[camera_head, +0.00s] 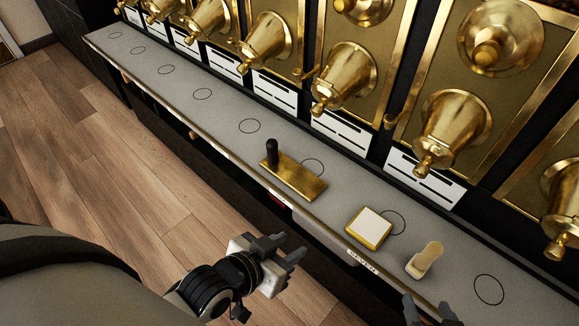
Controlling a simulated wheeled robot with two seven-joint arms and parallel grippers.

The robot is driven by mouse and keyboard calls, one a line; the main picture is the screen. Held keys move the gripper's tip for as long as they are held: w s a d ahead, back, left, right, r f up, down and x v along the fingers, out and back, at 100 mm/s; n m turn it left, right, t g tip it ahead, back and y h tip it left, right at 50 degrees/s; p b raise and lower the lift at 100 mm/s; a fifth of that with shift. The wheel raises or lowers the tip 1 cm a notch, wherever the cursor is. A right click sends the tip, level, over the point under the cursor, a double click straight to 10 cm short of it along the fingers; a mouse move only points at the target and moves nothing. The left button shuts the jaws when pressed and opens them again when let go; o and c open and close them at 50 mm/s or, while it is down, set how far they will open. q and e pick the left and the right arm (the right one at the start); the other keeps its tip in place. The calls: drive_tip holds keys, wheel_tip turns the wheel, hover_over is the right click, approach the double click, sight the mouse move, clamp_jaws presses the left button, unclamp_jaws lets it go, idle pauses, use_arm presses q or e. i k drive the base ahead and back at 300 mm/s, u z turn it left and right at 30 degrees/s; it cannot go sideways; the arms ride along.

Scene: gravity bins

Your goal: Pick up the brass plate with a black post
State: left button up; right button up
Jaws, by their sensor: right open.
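The brass plate (305,184) lies on the grey shelf near its front edge. A black post (272,153) stands upright at the plate's left end. My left gripper (292,248) is in front of the shelf, below and apart from the plate. Its fingers look spread, with nothing between them. My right gripper (430,311) shows only its fingertips at the bottom edge, in front of the shelf and right of the plate. It is open, and the rest of it is out of frame.
A white-topped brass block (370,227) and a cream scoop-like piece (425,259) sit on the shelf (225,118) right of the plate. Brass bin spouts (345,77) overhang behind. The shelf's left part is clear, with printed circles. Wooden floor lies at left.

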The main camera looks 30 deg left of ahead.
sight(306, 183)
drive_tip(key=u, duration=2.45)
drive_tip(key=i, duration=1.55)
drive_tip(key=z, duration=3)
